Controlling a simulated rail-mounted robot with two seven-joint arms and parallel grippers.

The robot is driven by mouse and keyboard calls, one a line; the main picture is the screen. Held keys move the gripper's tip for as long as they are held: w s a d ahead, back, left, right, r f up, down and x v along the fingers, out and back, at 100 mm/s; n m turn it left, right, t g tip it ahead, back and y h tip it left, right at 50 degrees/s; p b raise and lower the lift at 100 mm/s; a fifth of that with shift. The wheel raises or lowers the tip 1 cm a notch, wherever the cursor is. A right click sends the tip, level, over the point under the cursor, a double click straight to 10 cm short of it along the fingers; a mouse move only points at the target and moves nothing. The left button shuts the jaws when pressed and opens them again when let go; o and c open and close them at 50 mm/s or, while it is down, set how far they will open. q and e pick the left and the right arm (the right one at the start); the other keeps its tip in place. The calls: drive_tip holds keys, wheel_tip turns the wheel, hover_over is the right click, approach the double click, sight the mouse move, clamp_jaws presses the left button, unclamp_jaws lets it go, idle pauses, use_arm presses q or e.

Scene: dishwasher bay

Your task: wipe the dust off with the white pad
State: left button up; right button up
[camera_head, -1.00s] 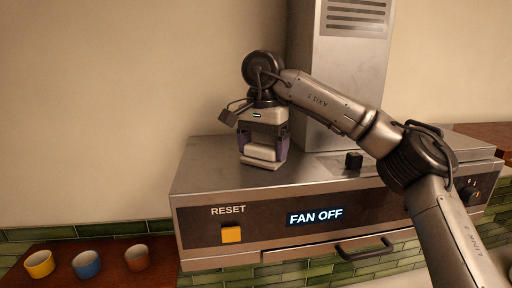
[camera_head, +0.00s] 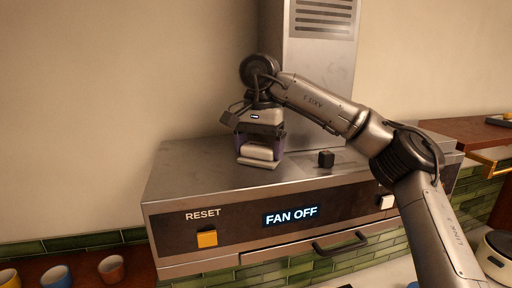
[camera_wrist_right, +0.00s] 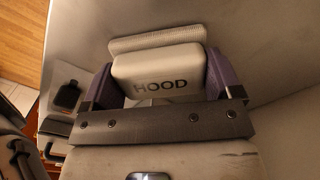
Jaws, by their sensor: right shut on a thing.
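The white pad (camera_head: 259,154) is a pale block on a flat textured base. My right gripper (camera_head: 260,142) is shut on it, with one purple finger on each side. In the right wrist view the pad's block (camera_wrist_right: 160,75) reads "HOOD" and sits between the fingers. I cannot make out dust clearly; the hood top looks dull with faint lighter patches. My left gripper is not in view.
The hood's front has an orange reset button (camera_head: 207,238), a "FAN OFF" display (camera_head: 291,215) and a handle (camera_head: 340,243). A steel duct (camera_head: 318,70) rises behind the pad. Several cups stand lower left, including a blue one (camera_head: 57,276). The hood's left top is clear.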

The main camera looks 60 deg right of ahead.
drive_tip(key=shift+d+f, duration=0.1)
drive_tip(key=shift+f, duration=0.1)
drive_tip(key=shift+r, duration=3.1)
drive_tip(key=shift+r, duration=1.5)
